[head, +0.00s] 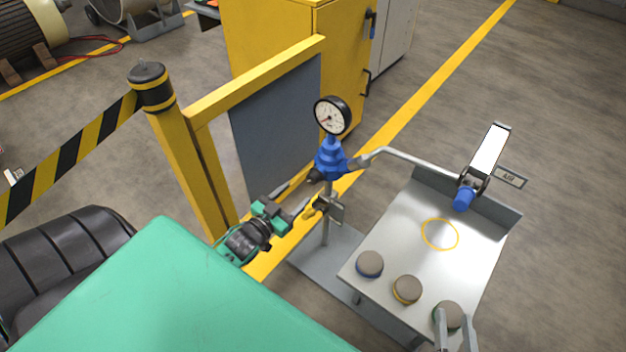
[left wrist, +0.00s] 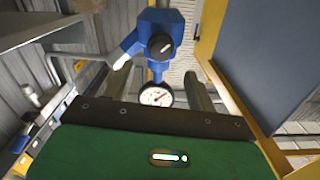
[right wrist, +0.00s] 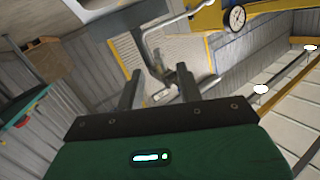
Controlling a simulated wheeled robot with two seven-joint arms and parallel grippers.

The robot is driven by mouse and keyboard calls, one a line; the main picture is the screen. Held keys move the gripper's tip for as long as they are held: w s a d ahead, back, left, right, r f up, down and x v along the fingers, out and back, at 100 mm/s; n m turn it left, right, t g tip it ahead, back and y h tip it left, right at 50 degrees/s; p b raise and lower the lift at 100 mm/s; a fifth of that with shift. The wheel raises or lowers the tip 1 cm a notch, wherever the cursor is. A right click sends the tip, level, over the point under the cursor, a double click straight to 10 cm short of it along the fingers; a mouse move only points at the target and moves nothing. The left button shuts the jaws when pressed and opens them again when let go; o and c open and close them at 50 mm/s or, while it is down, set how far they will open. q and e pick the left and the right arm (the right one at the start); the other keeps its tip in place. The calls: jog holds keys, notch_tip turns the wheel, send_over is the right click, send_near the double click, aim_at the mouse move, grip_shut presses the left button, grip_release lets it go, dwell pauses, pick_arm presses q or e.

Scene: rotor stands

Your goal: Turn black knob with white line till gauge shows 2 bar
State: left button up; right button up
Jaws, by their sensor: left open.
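The black knob (head: 314,175) sits on the side of a blue regulator (head: 330,158) on a grey post. The left wrist view shows the black knob (left wrist: 160,46) facing me, with a short white line on it. The round white gauge (head: 332,115) stands above the regulator; it also shows in the left wrist view (left wrist: 156,95). Its needle is too small to read surely. My left gripper (head: 304,194) is open and empty, just short of the knob, apparently apart from it. My right gripper (head: 456,326) is open at the lower right, near a green-edged round button.
A yellow-handled valve (head: 315,209) is on the post below the knob. A metal tray table (head: 400,230) carries several round buttons and a blue-ended fixture (head: 463,198). A yellow guard frame (head: 200,165) with a grey panel stands at left behind my left gripper.

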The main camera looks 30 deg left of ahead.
aim_at(311, 180)
pick_arm(q)
jog(key=w, duration=0.2)
jog(key=w+b, duration=0.1)
jog(key=w, duration=0.5)
jog(key=shift+d, duration=0.3)
jog(key=shift+w, duration=0.45)
pick_arm(e)
notch_tip(311, 180, up, 8)
jog(key=w+d+t, duration=0.2)
jog(key=t, duration=0.3)
jog(key=shift+w+y, duration=0.3)
jog(key=shift+f, duration=0.1)
